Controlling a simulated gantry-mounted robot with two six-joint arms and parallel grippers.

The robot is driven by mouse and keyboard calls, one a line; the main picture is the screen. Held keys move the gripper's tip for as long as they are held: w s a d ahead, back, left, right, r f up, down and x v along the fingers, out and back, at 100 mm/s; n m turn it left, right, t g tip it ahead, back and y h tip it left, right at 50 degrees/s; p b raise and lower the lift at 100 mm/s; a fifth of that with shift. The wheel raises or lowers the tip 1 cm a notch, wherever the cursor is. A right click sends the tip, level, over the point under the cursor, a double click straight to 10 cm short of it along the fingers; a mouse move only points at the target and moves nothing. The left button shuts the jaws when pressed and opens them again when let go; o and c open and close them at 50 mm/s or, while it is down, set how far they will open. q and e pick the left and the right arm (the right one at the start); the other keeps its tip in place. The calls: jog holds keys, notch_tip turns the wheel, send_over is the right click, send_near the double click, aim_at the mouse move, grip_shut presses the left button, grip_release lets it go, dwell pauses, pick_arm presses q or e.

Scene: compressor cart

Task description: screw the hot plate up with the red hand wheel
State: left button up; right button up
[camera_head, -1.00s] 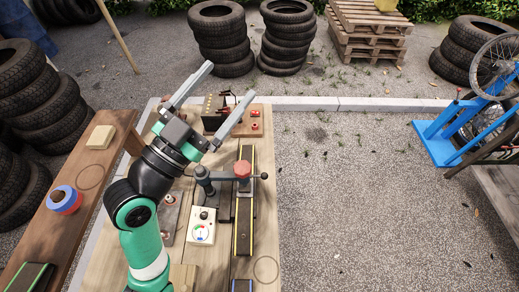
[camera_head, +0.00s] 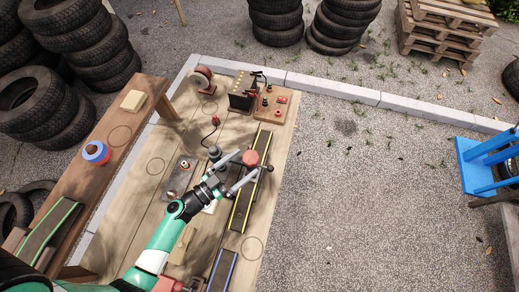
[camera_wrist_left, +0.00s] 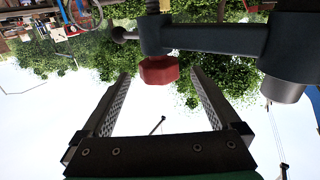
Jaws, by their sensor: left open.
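The red hand wheel (camera_head: 251,157) sits on a dark clamp arm over a black strip with yellow edges (camera_head: 243,205) on the wooden bench. My left gripper (camera_head: 246,163) is open, with its fingers reaching toward the wheel from the left. In the left wrist view, which is upside down, the red wheel (camera_wrist_left: 158,70) shows between the tips of the two open fingers (camera_wrist_left: 160,80), with no visible contact. The clamp arm (camera_wrist_left: 215,40) runs across there. I cannot make out the hot plate under the arm. My right gripper is not in view.
A white dial box (camera_head: 209,208) is partly hidden by my left gripper. A black battery-like box (camera_head: 243,92) and a board with red knobs (camera_head: 278,103) stand at the bench's back. A brown side shelf (camera_head: 110,135) lies left. Open gravel lies right.

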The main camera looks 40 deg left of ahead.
aim_at(257, 153)
pick_arm(q)
jog(key=w, duration=0.7)
jog(key=shift+w+d, duration=0.1)
jog(key=shift+d, duration=0.25)
